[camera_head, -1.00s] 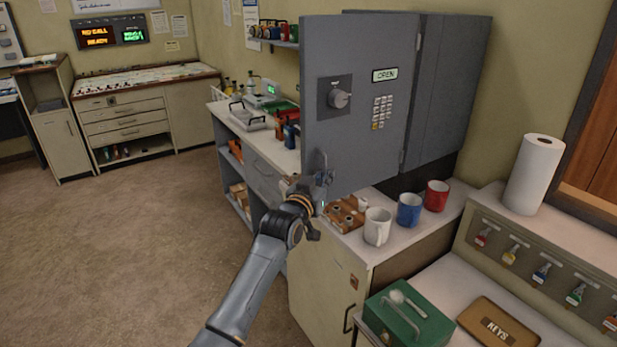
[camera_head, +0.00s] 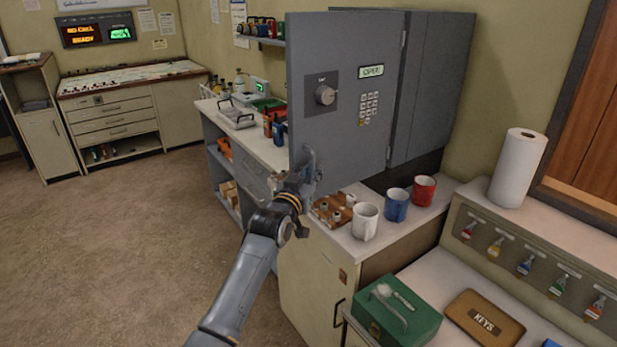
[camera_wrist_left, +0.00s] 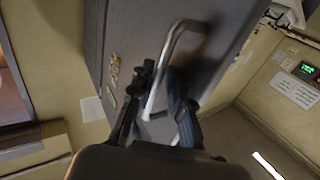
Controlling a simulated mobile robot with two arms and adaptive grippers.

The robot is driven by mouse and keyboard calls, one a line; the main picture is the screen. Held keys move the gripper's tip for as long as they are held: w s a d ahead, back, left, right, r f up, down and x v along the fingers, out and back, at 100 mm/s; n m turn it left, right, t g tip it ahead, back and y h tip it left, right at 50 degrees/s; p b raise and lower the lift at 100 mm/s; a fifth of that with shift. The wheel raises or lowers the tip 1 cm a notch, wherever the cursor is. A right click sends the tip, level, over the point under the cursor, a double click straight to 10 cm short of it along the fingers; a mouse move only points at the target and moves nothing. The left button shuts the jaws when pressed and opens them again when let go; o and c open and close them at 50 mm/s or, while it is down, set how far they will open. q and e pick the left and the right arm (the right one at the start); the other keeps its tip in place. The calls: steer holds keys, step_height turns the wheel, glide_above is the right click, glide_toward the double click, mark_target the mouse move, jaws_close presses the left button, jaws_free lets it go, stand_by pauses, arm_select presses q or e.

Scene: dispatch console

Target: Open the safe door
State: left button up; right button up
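The grey safe door (camera_head: 340,125) stands swung wide out from the safe (camera_head: 432,85) in the head view. It carries a round dial (camera_head: 325,95), a keypad and a small display reading OPEN. The door's metal bar handle (camera_head: 309,163) is low near its free edge. My left gripper (camera_head: 300,185) is at this handle. In the left wrist view the bent handle (camera_wrist_left: 178,40) runs down between the fingertips of my left gripper (camera_wrist_left: 160,85), which look closed around it. The safe's inside is hidden behind the door. My right gripper is not in view.
White, blue (camera_head: 396,205) and red mugs and a brown wooden holder (camera_head: 330,212) stand on the counter below the door. A green box (camera_head: 398,310), a KEYS case (camera_head: 484,317) and a paper towel roll (camera_head: 518,168) are at right. Open floor (camera_head: 110,250) lies at left.

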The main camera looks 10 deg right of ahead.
arm_select(q)
steer(key=v, duration=1.2)
